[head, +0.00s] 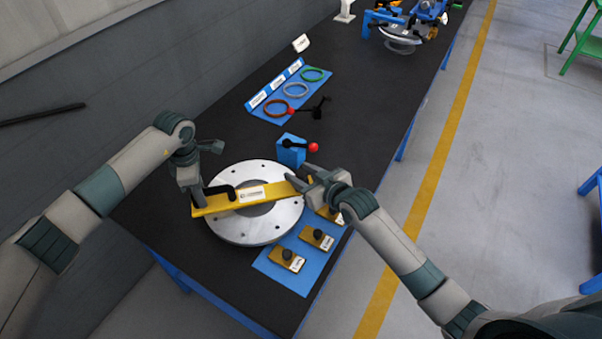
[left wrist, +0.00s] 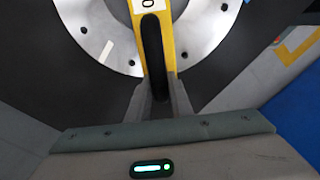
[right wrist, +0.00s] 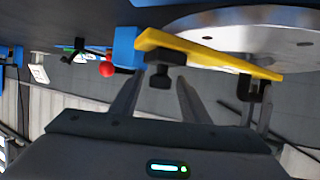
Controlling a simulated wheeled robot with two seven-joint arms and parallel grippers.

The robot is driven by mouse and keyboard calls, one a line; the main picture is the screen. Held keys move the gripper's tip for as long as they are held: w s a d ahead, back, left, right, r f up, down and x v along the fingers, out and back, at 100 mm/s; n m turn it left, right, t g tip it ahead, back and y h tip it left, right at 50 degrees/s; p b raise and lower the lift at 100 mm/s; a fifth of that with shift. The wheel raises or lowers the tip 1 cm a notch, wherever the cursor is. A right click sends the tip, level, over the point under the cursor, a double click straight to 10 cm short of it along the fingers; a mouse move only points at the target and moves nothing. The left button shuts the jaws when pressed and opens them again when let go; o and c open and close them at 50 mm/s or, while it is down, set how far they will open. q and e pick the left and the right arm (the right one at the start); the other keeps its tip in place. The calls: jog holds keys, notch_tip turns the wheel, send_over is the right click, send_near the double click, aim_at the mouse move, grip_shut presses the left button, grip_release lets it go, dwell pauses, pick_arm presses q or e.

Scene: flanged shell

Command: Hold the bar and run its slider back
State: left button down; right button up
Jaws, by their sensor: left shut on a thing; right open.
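The yellow bar (head: 226,203) lies across the round silver flange (head: 262,228), with a white label on it. My left gripper (head: 199,196) is shut on the black handle (left wrist: 152,50) at the bar's left end. A black knob (right wrist: 160,74), apparently the slider, sits near the bar's other end in the right wrist view. My right gripper (head: 302,183) is open there, its fingers (right wrist: 158,98) on either side of the knob with gaps visible. In the head view my right gripper hides this knob. The bar (right wrist: 210,57) also shows in the right wrist view.
A blue block with a red-balled lever (head: 291,152) stands close behind the bar's right end. A blue mat (head: 282,267) with several yellow knobbed blocks lies in front. Coloured rings (head: 296,90) lie on a blue panel further back. The dark tabletop beyond is mostly clear.

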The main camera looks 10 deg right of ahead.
grip_shut()
jog(key=a, duration=0.6)
jog(key=shift+a, duration=0.3)
grip_release()
jog(key=shift+s+d, duration=0.1)
jog(key=v, duration=1.2)
jog(key=shift+r, duration=0.1)
pick_arm(q)
jog(key=c, duration=1.5)
grip_release()
